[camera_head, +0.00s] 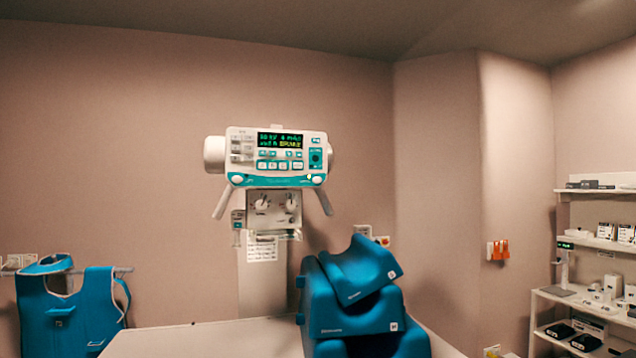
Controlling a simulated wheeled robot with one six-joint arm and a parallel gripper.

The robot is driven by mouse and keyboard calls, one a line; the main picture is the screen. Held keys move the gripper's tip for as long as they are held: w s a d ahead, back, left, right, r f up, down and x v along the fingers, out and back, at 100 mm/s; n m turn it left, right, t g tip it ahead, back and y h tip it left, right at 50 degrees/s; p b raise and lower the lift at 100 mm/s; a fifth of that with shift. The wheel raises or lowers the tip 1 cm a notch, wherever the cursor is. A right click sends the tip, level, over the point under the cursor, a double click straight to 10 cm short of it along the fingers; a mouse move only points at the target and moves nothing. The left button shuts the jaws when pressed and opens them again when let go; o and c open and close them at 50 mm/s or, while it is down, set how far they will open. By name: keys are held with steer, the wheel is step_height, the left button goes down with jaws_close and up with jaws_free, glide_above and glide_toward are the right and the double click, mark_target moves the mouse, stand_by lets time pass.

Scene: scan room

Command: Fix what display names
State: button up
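A white and teal control unit (277,179) hangs on the back wall. Its small dark display (280,140) shows lines of green text with one yellow part at the lower right. The letters are too small and blurred to read for sure. Buttons sit below the display, and a lower panel with two knobs (274,208) hangs under the unit between two grey handles. Blue moulded pieces with small white labels (352,290) sit piled in front, one tilted on top. My gripper is not in view.
A pale flat surface (200,340) spans the lower front, mostly bare at left. A blue apron (70,310) hangs on a rail at left. White shelves (600,245) with boxes and small devices stand at right. An orange item (500,250) is on the right wall.

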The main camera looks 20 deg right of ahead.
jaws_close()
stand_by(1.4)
